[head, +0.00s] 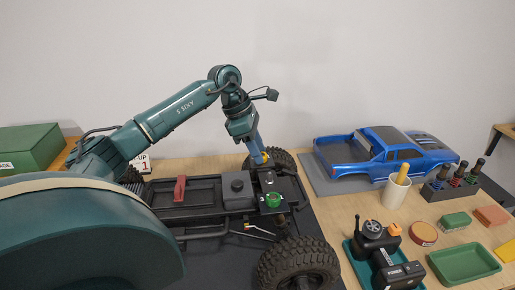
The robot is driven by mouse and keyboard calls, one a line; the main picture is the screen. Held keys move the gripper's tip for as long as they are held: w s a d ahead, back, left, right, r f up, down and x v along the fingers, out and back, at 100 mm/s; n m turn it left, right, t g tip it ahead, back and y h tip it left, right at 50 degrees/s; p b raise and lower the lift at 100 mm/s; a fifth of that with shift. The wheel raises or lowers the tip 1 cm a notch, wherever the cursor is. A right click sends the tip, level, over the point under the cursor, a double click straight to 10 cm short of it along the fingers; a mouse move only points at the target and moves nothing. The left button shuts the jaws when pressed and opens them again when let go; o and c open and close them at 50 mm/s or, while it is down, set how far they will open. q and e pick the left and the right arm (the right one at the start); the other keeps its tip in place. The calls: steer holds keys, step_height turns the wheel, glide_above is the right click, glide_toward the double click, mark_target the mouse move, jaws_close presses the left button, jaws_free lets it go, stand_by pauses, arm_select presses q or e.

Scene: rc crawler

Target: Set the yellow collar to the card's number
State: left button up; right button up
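My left arm reaches in from the left over the crawler chassis (206,197). My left gripper (260,152) points down at the far wheel of the chassis. A small yellow part (265,157), which looks like the yellow collar, shows at its tip. I cannot tell whether the fingers are closed on it or only beside it. A white card (143,164) stands behind the chassis, partly hidden by my arm; a red "1" shows on it. A green ring (274,200) sits at the chassis's right end. My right gripper is not in view.
A blue truck body (375,155) rests on a grey mat at the right. A radio controller (375,245), a white cup (395,192), a tool rack (450,190) and a green tray (464,264) stand in front of it. A green box (30,147) is at far left.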

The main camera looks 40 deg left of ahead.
arm_select(q)
steer(key=c, duration=0.6)
steer(key=shift+n, duration=0.3)
steer(key=shift+s+n+t+y+b, duration=0.1)
steer(key=shift+n+t+y+b, duration=0.2)
steer(key=shift+n, duration=0.5)
steer(key=n, duration=0.2)
steer(key=shift+d+n+t+y, duration=0.15)
steer(key=shift+n+t+y, duration=0.15)
steer(key=shift+t+y, duration=0.1)
steer(key=n, duration=0.1)
steer(key=n+y, duration=0.1)
steer(key=n, duration=0.2)
steer(key=shift+s+d+t+y+b, duration=0.1)
steer(key=shift+d+t+y+b, duration=0.15)
steer(key=shift+t+y+b, duration=0.1)
steer(key=shift+n+y, duration=0.55)
steer(key=shift+n, duration=1.05)
